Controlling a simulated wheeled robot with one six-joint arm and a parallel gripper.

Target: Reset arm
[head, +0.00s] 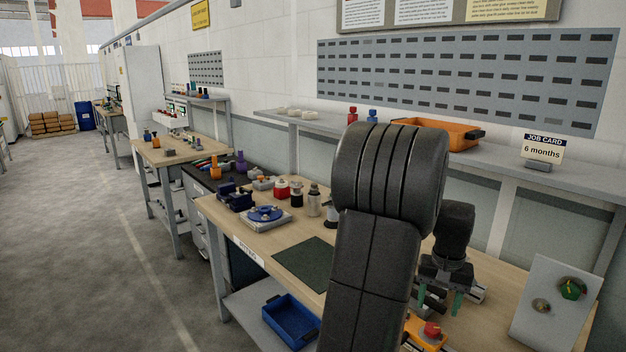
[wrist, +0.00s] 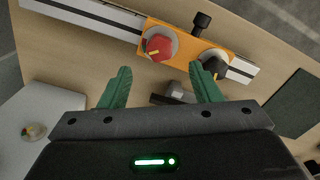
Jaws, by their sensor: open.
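My gripper (head: 437,303) is low over the right part of the wooden workbench (head: 233,212), its green fingers pointing down. In the wrist view my gripper (wrist: 160,70) is open, with nothing between the fingertips. An orange block (wrist: 186,45) with a red knob (wrist: 159,46) and a black knob (wrist: 214,66) sits on a metal rail (wrist: 90,14) just beyond the fingers. In the head view the orange block (head: 417,329) is partly hidden by my arm. A small grey and dark piece (wrist: 178,95) lies below, between the fingers.
A light panel (head: 545,295) with a green knob (head: 572,288) stands close right of my gripper. A shelf (head: 580,182) above holds an orange tray (head: 447,133) and a job card. A dark green mat (head: 305,262) lies left. A blue bin (head: 290,320) is below.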

